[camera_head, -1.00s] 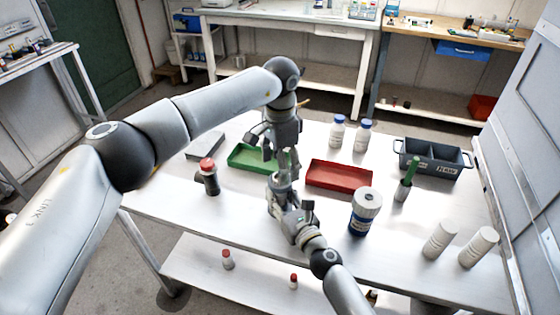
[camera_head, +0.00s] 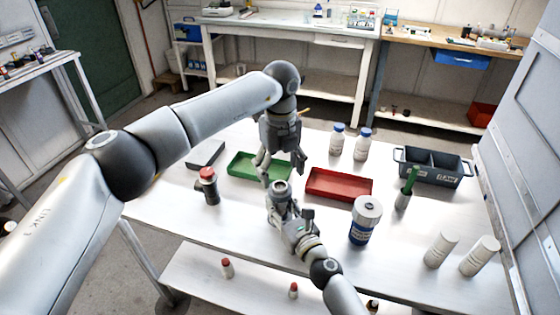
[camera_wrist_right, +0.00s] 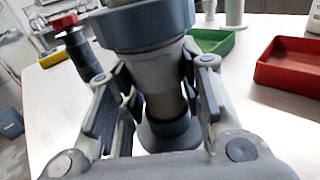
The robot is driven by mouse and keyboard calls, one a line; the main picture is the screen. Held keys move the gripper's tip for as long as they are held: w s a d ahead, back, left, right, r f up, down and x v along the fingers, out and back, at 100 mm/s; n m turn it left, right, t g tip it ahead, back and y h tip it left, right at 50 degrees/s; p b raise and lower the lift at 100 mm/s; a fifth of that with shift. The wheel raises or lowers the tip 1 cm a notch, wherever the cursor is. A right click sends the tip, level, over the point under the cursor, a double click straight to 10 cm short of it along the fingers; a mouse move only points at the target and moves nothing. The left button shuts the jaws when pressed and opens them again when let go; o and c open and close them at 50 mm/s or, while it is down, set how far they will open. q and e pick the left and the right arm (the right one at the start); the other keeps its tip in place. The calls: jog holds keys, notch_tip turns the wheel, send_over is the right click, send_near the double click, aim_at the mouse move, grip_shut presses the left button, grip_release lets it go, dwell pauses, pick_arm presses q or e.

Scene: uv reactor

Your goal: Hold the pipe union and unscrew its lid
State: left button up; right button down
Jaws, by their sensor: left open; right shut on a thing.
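The pipe union (camera_head: 280,187) stands upright over the table, a grey cylinder in the middle of the head view. In the right wrist view its grey body (camera_wrist_right: 160,75) shows, with a wide dark blue-grey lid or collar (camera_wrist_right: 143,22) at its top and a dark flared base. My right gripper (camera_head: 279,207) is shut on the body below this collar, a finger on each side (camera_wrist_right: 158,95). My left gripper (camera_head: 283,167) points down above the union, fingers spread and apparently empty. Its exact gap to the union's top is hard to tell.
A green tray (camera_head: 240,172) and a red tray (camera_head: 340,197) lie behind the union. A red-capped dark bottle (camera_head: 209,187) stands left; a blue-and-white container (camera_head: 364,222) stands right. Farther right are a divided grey bin (camera_head: 430,181) and white cylinders (camera_head: 440,248).

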aim_at(280, 185)
pick_arm(q)
jog(key=m, duration=0.3)
jog(key=shift+r, duration=0.1)
jog(key=m, duration=0.4)
jog(key=shift+r+m, duration=0.15)
jog(key=shift+m, duration=0.25)
jog(key=m, duration=0.4)
jog(key=shift+r+m, duration=0.2)
jog(key=shift+m, duration=0.1)
jog(key=m, duration=0.3)
jog(key=shift+r, duration=0.1)
jog(key=m, duration=0.3)
jog(key=shift+r, duration=0.1)
jog(key=m, duration=0.4)
jog(key=shift+r+m, duration=0.15)
jog(key=shift+m, duration=0.25)
jog(key=m, duration=0.4)
jog(key=shift+r, duration=0.15)
jog(key=m, duration=0.4)
jog(key=shift+r, duration=0.1)
jog(key=shift+f, duration=4)
